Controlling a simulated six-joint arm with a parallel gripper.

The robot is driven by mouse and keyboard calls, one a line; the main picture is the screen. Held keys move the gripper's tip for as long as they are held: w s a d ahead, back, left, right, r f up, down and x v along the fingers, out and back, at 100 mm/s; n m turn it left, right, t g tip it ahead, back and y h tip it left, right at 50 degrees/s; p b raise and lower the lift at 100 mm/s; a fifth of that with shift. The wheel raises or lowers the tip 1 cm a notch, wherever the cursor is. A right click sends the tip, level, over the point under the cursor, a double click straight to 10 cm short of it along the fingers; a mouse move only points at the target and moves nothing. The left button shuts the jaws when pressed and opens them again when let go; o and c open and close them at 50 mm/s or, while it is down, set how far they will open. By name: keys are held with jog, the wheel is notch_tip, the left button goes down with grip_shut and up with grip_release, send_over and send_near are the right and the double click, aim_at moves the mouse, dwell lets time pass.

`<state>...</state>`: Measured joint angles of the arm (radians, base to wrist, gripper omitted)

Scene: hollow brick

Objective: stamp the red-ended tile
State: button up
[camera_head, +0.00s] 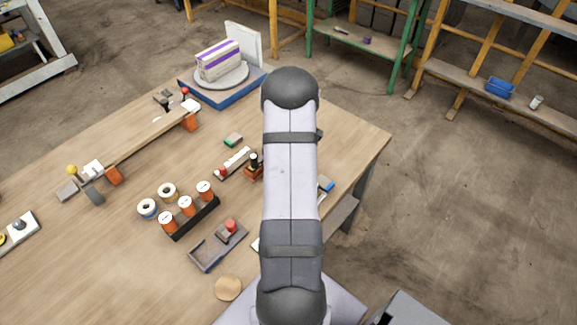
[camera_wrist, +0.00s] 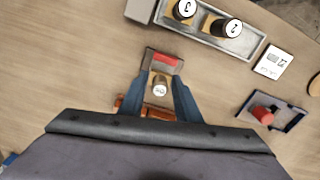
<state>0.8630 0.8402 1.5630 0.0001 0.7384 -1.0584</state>
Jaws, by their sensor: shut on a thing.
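My gripper (camera_wrist: 161,79) is in the wrist view, its two blue-grey fingers closed on a small stamp-like piece (camera_wrist: 160,89) with a round, pale, marked top. The red-ended tile (camera_wrist: 166,61) lies just beyond the fingertips, its red end facing away from me. The fingers and the held piece cover its near part. Whether the held piece touches the tile cannot be told. In the head view my arm hides the gripper. A pale strip with a red end (camera_head: 234,162) lies left of my arm, beside a dark and orange piece (camera_head: 254,165).
A rack of orange cylinders (camera_head: 190,217) stands left of my arm. A grey tray with a red-topped piece (camera_head: 217,246) and a wooden disc (camera_head: 228,288) lie nearer. A green block (camera_head: 233,139) lies beyond the strip. A blue-based stand (camera_head: 222,88) is at the far edge.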

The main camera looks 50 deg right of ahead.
jog(key=shift+f+b, duration=0.3)
jog(key=shift+f, duration=0.3)
dwell(1.9)
jog(key=shift+r, duration=0.1)
jog(key=shift+r+p, duration=2.6)
jog(key=shift+r, duration=0.9)
